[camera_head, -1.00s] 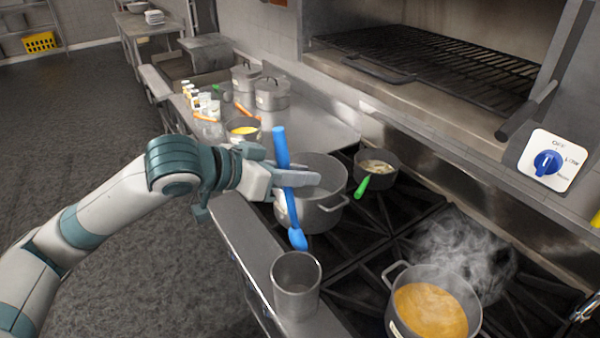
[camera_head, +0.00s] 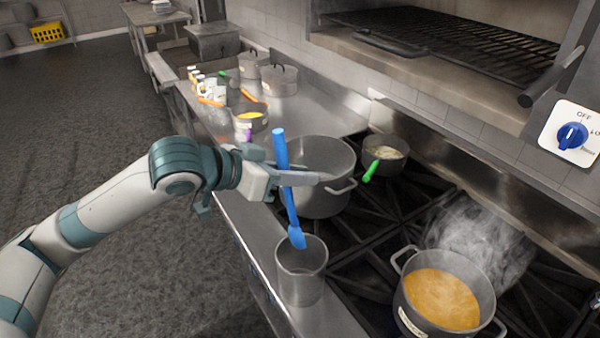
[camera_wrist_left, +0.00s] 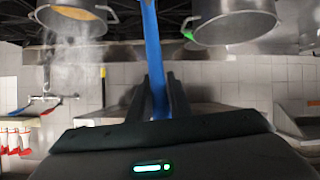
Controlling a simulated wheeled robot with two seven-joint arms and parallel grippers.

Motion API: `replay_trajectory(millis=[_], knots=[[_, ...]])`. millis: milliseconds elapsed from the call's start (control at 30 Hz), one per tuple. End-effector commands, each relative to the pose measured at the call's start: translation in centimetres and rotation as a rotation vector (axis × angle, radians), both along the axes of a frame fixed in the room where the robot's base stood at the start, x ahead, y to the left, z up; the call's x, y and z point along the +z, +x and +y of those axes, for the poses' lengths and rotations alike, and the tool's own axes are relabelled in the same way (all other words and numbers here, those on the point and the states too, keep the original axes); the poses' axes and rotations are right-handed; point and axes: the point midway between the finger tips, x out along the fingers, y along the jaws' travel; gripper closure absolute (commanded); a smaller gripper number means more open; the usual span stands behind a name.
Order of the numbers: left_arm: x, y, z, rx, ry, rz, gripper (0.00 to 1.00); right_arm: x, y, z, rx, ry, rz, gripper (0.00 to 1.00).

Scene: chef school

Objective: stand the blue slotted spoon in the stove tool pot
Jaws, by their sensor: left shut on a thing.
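The blue slotted spoon (camera_head: 281,152) hangs nearly upright, handle up and head down, in my left gripper (camera_head: 304,178). The gripper is shut on its handle. The spoon also shows in the left wrist view (camera_wrist_left: 153,55), running between the fingers (camera_wrist_left: 160,98). The stove tool pot (camera_head: 301,277) is a plain metal cylinder on the steel ledge at the stove's front. The spoon's head overlaps the pot's rim in the head view; whether it is inside the opening or just above it I cannot tell. My right gripper is not in view.
A large grey pot (camera_head: 320,200) stands just behind the gripper. A steaming pot of orange soup (camera_head: 440,300) is to the right. A small pan (camera_head: 385,155) with a green-handled tool sits behind. Prep items fill the counter at the back left.

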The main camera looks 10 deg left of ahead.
Motion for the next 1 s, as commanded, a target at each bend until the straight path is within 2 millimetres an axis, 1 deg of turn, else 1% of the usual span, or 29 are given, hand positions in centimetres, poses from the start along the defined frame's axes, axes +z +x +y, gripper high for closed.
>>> replay_trajectory(millis=[33, 400, 1000], knots=[[-0.6, 0.0, -0.1, 0.000, -0.001, 0.001, 1.00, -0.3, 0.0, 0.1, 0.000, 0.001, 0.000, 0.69], [-3.6, -0.1, -0.4, 0.000, -0.001, 0.001, 1.00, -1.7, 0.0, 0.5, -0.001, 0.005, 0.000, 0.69], [-8.5, -0.2, -1.0, 0.000, 0.000, 0.001, 1.00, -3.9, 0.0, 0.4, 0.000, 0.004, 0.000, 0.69]])
